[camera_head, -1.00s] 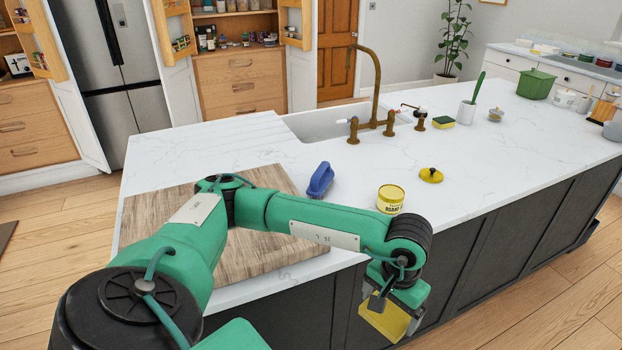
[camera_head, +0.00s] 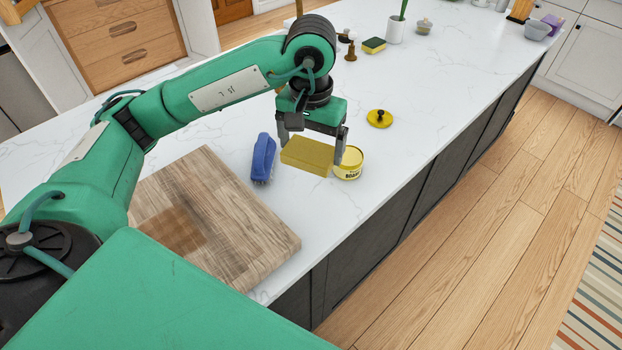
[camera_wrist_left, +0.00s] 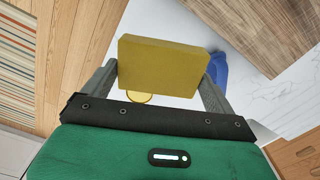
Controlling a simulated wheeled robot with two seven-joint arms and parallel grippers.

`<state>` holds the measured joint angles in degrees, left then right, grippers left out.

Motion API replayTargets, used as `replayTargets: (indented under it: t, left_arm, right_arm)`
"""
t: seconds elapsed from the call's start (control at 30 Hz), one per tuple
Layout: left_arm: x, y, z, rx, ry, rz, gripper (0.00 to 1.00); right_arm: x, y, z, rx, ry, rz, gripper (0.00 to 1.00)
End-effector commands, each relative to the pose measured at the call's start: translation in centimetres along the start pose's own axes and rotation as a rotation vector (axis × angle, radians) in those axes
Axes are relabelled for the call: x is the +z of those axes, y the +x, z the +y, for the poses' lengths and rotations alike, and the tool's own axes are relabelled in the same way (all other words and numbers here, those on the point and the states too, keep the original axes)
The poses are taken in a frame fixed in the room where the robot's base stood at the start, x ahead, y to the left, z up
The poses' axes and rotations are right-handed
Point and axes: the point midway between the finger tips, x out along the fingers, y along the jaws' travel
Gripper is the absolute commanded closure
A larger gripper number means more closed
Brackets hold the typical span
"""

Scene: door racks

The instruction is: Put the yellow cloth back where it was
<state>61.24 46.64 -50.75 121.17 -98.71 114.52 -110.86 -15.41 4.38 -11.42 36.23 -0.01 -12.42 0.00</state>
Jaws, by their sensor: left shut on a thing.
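The yellow cloth (camera_head: 305,157), a flat folded block, is held between the fingers of my left gripper (camera_head: 311,148). It is in the air over the counter's front part, between the blue brush and the yellow tin in the head view. In the left wrist view the cloth (camera_wrist_left: 162,66) spans the gap between both fingers and covers part of what lies beneath. My left gripper is shut on it. My right gripper is not in view.
The blue brush (camera_head: 263,158) and the yellow tin (camera_head: 349,163) stand close by on the white counter (camera_head: 410,150). A wooden board (camera_head: 235,220) lies nearer me. A yellow knobbed lid (camera_head: 379,118) and a yellow-green sponge (camera_head: 374,46) are farther back.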

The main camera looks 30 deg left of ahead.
Motion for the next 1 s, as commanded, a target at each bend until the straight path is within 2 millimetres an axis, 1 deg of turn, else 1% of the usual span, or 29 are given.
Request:
replayTargets:
  t: [0.03, 0.13, 0.2, 0.3, 0.37, 0.47, 0.63, 0.73, 0.8, 0.9, 1.0]
  left_arm:
    - [0.0, -0.4, 0.0, 0.001, 0.000, 0.000, 0.28]
    - [0.0, -0.2, -0.1, 0.002, 0.001, -0.003, 0.28]
    - [0.1, 0.5, 0.0, 0.002, 0.002, -0.005, 0.28]
    - [0.1, 1.9, 0.0, 0.002, 0.001, -0.006, 0.28]
    - [0.1, 2.8, -0.1, 0.001, -0.001, -0.007, 0.28]
    - [0.2, 4.9, -0.1, 0.000, -0.001, -0.008, 0.28]
    - [0.2, 8.5, -0.1, 0.000, 0.000, -0.007, 0.28]
    - [0.2, 10.7, -0.1, -0.001, -0.001, -0.008, 0.28]
    - [0.2, 12.2, -0.1, 0.000, -0.002, -0.007, 0.28]
    - [0.2, 13.9, -0.1, 0.000, 0.000, -0.004, 0.28]
    - [0.1, 15.0, 0.0, 0.001, -0.001, -0.003, 0.28]
  right_arm:
    - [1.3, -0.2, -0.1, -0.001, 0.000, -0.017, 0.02]
    - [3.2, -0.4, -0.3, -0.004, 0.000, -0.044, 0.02]
    - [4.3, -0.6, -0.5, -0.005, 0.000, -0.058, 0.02]
    - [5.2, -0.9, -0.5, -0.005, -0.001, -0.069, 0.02]
    - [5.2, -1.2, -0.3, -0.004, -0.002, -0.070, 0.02]
    - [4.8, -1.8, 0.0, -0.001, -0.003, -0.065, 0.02]
    - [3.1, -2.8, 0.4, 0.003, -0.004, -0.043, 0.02]
    - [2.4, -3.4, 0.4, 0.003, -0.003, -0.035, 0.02]
    - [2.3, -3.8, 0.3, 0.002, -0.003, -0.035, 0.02]
    - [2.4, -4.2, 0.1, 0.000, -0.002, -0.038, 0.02]
    - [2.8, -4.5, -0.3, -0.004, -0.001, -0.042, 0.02]
